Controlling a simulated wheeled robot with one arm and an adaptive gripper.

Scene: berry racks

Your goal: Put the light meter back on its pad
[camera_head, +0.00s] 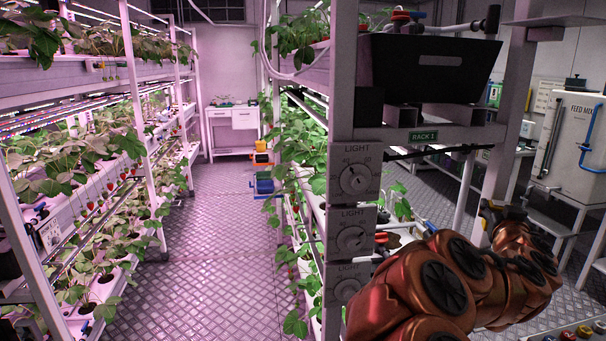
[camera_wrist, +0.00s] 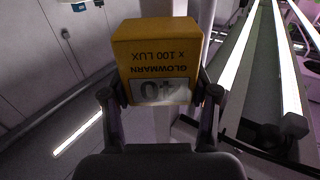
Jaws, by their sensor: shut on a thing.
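I cannot identify the pad in either view.
Rack 1 post (camera_head: 340,120) carries several grey LIGHT dials (camera_head: 355,178). A black bin (camera_head: 432,65) sits above the green label (camera_head: 423,137). A feed mix tank (camera_head: 580,140) stands right.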

